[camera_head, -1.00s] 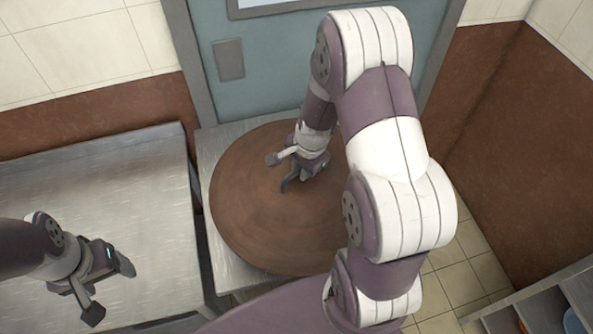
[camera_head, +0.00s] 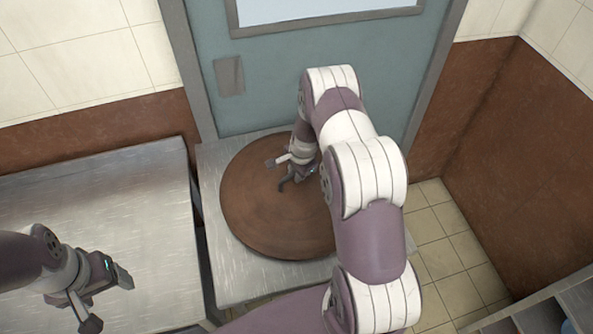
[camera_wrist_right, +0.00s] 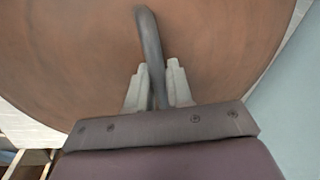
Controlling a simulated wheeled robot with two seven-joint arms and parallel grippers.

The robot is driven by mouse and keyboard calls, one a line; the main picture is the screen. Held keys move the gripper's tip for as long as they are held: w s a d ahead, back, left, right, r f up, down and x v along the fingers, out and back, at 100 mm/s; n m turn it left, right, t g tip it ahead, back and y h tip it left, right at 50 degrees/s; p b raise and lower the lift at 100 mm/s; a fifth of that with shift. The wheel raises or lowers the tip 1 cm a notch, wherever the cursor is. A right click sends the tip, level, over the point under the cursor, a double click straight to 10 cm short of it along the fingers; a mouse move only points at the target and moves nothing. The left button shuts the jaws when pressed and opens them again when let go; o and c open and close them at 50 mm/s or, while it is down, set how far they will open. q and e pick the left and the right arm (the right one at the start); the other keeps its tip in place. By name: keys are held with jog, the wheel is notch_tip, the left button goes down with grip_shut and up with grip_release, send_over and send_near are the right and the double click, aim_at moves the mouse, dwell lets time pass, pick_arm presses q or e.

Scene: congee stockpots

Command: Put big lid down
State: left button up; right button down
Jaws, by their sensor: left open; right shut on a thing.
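The big lid (camera_head: 275,225) is a round brown disc with a dark curved handle. In the head view it is at the metal table (camera_head: 235,283) in front of the door; I cannot tell whether its whole underside touches the top. My right gripper (camera_head: 284,174) is shut on the handle. In the right wrist view the dark handle (camera_wrist_right: 149,50) runs between the two fingers (camera_wrist_right: 157,88), with the brown lid (camera_wrist_right: 75,55) filling the background. My left gripper (camera_head: 108,301) is open and empty above the left metal counter. My right arm hides the lid's right part.
A wide bare metal counter (camera_head: 120,200) stands at the left, with a narrow gap to the lid's table. A blue-grey door (camera_head: 275,95) is behind. A brown and cream tiled wall (camera_head: 480,150) is at the right. A shelf (camera_head: 550,310) stands at the lower right.

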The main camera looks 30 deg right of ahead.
jog(key=shift+r, duration=0.1)
jog(key=c, duration=1.4)
grip_release()
jog(key=shift+s, duration=0.1)
jog(key=shift+c, duration=0.2)
jog(key=o, duration=0.4)
jog(key=shift+a, duration=0.1)
